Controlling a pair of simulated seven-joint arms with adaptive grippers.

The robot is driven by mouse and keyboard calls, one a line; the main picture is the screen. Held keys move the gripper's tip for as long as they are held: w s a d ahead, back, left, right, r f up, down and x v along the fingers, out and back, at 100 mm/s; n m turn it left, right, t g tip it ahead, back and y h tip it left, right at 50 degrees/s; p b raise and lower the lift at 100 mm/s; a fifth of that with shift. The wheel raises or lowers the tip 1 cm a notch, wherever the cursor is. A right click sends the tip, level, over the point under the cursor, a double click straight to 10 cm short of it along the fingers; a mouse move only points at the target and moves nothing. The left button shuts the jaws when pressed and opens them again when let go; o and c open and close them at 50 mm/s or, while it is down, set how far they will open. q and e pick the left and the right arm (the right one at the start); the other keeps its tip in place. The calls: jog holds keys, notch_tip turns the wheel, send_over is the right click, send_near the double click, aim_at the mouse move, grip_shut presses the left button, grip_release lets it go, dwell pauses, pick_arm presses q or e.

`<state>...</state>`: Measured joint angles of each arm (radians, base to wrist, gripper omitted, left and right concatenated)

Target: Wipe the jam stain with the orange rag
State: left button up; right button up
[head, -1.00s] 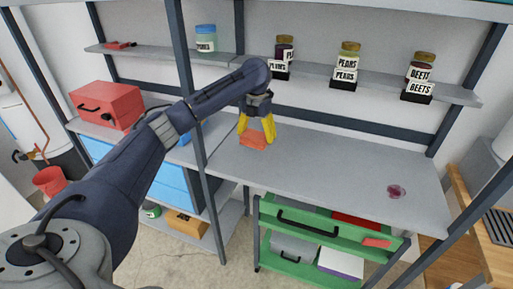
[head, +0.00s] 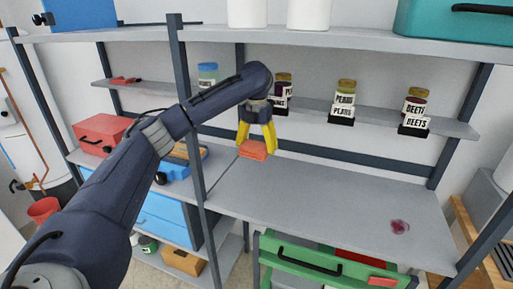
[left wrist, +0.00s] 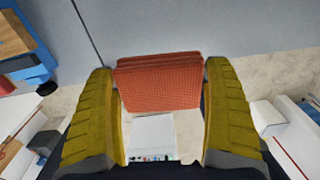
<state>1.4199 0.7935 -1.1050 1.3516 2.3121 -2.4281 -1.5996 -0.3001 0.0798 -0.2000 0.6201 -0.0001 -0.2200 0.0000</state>
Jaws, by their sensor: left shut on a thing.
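The jam stain (head: 400,227) is a small dark pink-red blotch near the right end of the grey shelf top (head: 320,205) in the head view. My left gripper (head: 257,140) is left of the stain, over the left part of this shelf top. Its yellow fingers are shut on the orange rag (head: 253,150), a folded block. In the left wrist view the rag (left wrist: 158,82) sits between the two fingers (left wrist: 160,110), with the shelf edge and floor beyond it. The rag appears held above the surface. My right gripper is not in view.
Labelled jars, such as the pears jar (head: 343,103) and beets jar (head: 414,112), stand on the narrow upper shelf behind. A dark upright post (head: 190,130) stands left of the gripper. A green drawer unit (head: 310,258) is below. The shelf top between rag and stain is clear.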

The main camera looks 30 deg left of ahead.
pick_arm(q)
jog(key=o, duration=0.6)
jog(key=shift+c, duration=0.2)
jog(key=c, duration=0.5)
jog(key=shift+d, duration=0.1)
